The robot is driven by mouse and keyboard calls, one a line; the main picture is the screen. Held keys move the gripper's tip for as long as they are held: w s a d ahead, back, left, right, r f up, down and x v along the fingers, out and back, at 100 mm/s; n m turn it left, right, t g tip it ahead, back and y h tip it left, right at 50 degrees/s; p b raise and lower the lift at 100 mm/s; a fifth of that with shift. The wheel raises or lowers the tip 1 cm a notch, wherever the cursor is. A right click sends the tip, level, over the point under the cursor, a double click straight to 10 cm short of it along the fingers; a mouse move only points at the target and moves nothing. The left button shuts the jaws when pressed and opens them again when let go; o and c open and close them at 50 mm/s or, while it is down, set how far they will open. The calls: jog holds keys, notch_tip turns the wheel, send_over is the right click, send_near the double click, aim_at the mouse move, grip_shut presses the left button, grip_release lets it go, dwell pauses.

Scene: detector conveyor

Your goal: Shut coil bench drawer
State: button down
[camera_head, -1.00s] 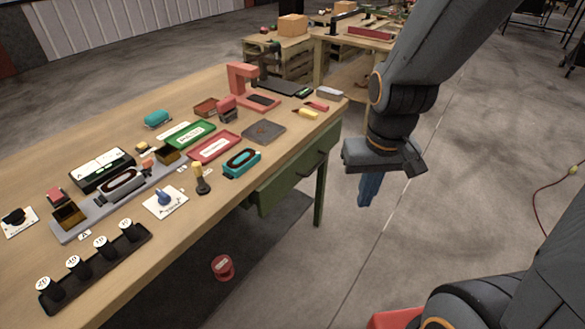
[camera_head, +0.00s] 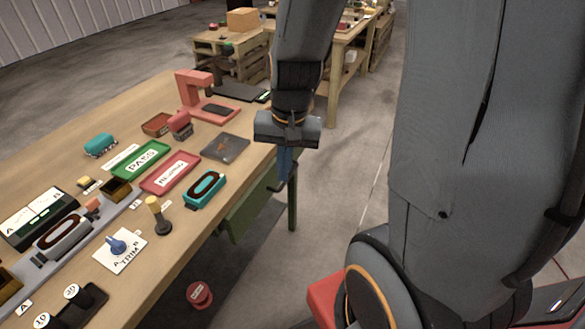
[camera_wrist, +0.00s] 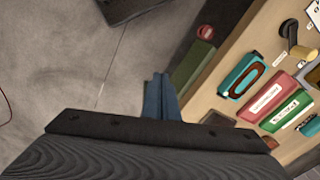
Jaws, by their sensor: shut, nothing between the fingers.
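The green drawer (camera_head: 245,208) of the wooden coil bench (camera_head: 150,292) sits under the bench top along its right side. Its green front also shows in the wrist view (camera_wrist: 192,66). My gripper (camera_head: 283,182) points down just off the bench's right edge, by the far end of the drawer. Its blue fingers are shut and empty, and they also show in the wrist view (camera_wrist: 160,78), left of the drawer. My gripper hides part of the drawer's far end. I cannot tell how far the drawer stands out or whether the fingers touch it.
On the bench are a teal coil unit (camera_head: 205,189), a red tray (camera_head: 170,173), a green tray (camera_head: 140,160) and a dark plate (camera_head: 225,148). A red round object (camera_head: 199,295) is below the bench. Another wooden table (camera_head: 345,50) stands behind.

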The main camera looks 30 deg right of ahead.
jog(key=w+d+f+m+t+y, duration=0.1)
jog(key=w+d+f+m, duration=0.4)
jog(key=d+m, duration=0.45)
jog(key=w+d+f+m, duration=0.4)
jog(key=d+f+m, duration=0.15)
jog(key=m, duration=0.75)
jog(key=w+a+f+p, duration=0.2)
jog(key=w+a+f, duration=0.2)
jog(key=f, duration=0.4)
jog(key=shift+w, duration=0.7)
jog(key=shift+n, duration=0.25)
jog(key=w+a, duration=0.1)
jog(key=w, duration=0.1)
jog(key=w+a+p, duration=0.1)
jog(key=w+a, duration=0.1)
jog(key=shift+a+r, duration=0.15)
jog(key=shift+a, duration=0.1)
jog(key=shift+w+d, duration=0.1)
